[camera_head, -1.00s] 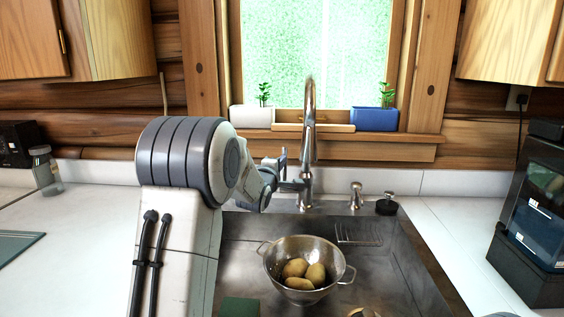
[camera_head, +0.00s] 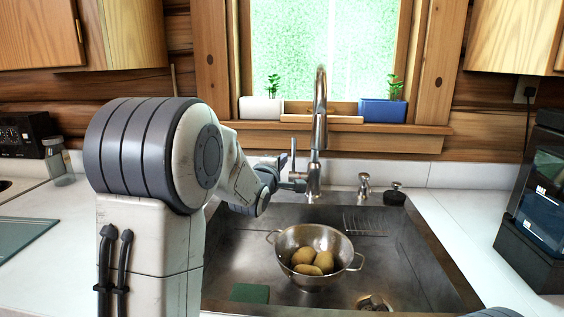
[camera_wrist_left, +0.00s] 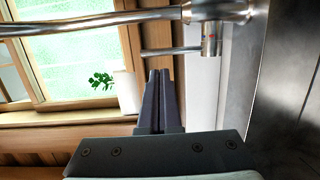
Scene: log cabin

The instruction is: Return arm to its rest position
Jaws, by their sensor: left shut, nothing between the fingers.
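My left arm rises at the left of the head view, and its gripper (camera_head: 278,166) is over the back of the sink, just left of the faucet (camera_head: 319,130). In the left wrist view the gripper's two dark fingers (camera_wrist_left: 159,80) are closed together with nothing between them. Their tips point towards the faucet's lever (camera_wrist_left: 172,51), with a small apparent gap. The lever (camera_head: 293,153) stands upright in the head view. The right gripper does not show.
A metal colander (camera_head: 339,245) holding potatoes (camera_head: 308,262) stands in the sink (camera_head: 235,262). A green sponge-like block (camera_head: 249,293) lies at the sink's front left. A white planter (camera_head: 260,108) and a blue planter (camera_head: 382,112) stand on the windowsill. A dark appliance (camera_head: 541,220) is at right.

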